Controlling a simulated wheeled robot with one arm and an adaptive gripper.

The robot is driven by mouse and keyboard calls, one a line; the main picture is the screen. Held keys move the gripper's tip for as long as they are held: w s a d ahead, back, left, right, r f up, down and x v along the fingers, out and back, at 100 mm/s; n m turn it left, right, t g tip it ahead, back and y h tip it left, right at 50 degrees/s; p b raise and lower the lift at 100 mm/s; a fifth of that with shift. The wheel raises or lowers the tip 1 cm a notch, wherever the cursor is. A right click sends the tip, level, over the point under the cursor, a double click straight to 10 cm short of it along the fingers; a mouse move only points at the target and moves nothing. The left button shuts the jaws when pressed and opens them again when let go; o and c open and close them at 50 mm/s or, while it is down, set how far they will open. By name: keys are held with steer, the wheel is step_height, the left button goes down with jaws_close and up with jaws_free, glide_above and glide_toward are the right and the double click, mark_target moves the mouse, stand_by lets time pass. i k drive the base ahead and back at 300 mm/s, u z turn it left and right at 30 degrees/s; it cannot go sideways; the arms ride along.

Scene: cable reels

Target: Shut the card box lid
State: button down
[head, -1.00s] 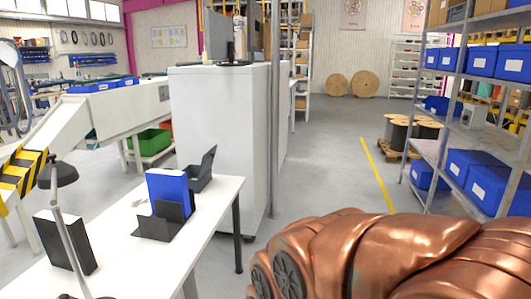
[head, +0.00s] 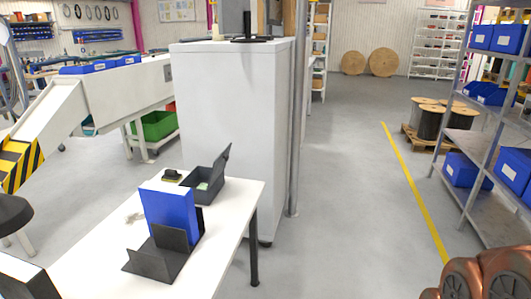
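The card box (head: 211,194) is a small dark grey box on the white table (head: 107,255), near its far right corner. Its lid (head: 222,167) stands up, open, along the right side of the box. Something pale shows inside the box. A blue binder in front partly hides the near side of the box. My gripper is not in view; only a copper-coloured part of my arm shows at the bottom right, well apart from the box.
The blue binder (head: 168,217) stands in a black bookend-like holder (head: 158,262). A small dark object (head: 172,175) lies left of the box. A tall white cabinet (head: 230,120) stands behind the table. Floor is clear to the right, before shelves (head: 490,205).

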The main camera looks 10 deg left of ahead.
mark_target(220, 164)
steer(key=u, duration=0.1)
steer(key=i, duration=0.9)
steer(key=u, duration=1.1)
steer(key=i, duration=0.55)
steer(key=u, duration=0.6)
